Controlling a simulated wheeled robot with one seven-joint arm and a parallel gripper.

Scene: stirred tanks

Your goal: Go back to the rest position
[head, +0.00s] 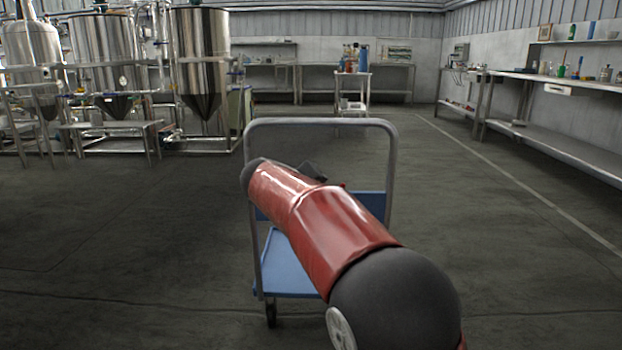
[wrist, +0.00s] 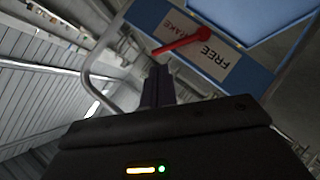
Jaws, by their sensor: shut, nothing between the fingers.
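My gripper (wrist: 157,82) shows in the wrist view with its dark fingers together and nothing between them. The fingers look apart from the lever. In the head view my red and black arm reaches over the blue trolley (head: 285,275), and the gripper is mostly hidden behind it.
The trolley's grey handle (head: 320,122) stands upright around my arm. Steel tanks (head: 203,60) on frames stand at the back left. A bench (head: 560,80) with bottles runs along the right wall. A small cart (head: 351,95) stands behind. The floor left and right is clear.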

